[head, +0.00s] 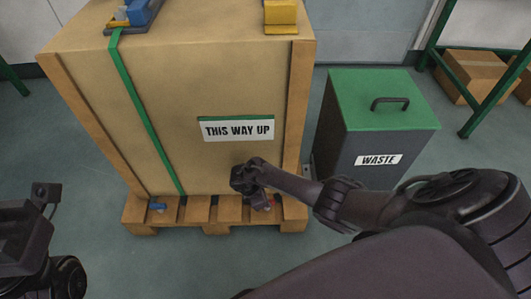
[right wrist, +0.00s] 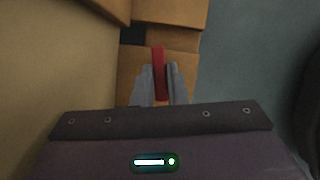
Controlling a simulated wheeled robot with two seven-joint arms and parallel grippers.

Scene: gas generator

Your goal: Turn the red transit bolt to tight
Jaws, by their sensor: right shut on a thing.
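The red transit bolt shows in the right wrist view as a red bar handle (right wrist: 158,62) against the pallet's wood. My right gripper (right wrist: 160,88) is shut on it, with one grey finger on each side. In the head view my right gripper (head: 262,202) is low at the front right of the crate, by the pallet. Only a small red spot of the bolt (head: 276,204) shows beside it there; the rest is hidden. My left gripper (head: 22,238) is partly in view at the lower left, away from the crate; its fingers cannot be made out.
The wooden crate (head: 165,90), with a THIS WAY UP label, stands on a pallet (head: 215,228). A blue bolt (head: 157,207) is at the pallet's left. A green-lidded WASTE bin (head: 340,150) stands right of the crate, close to my right arm. Floor in front is clear.

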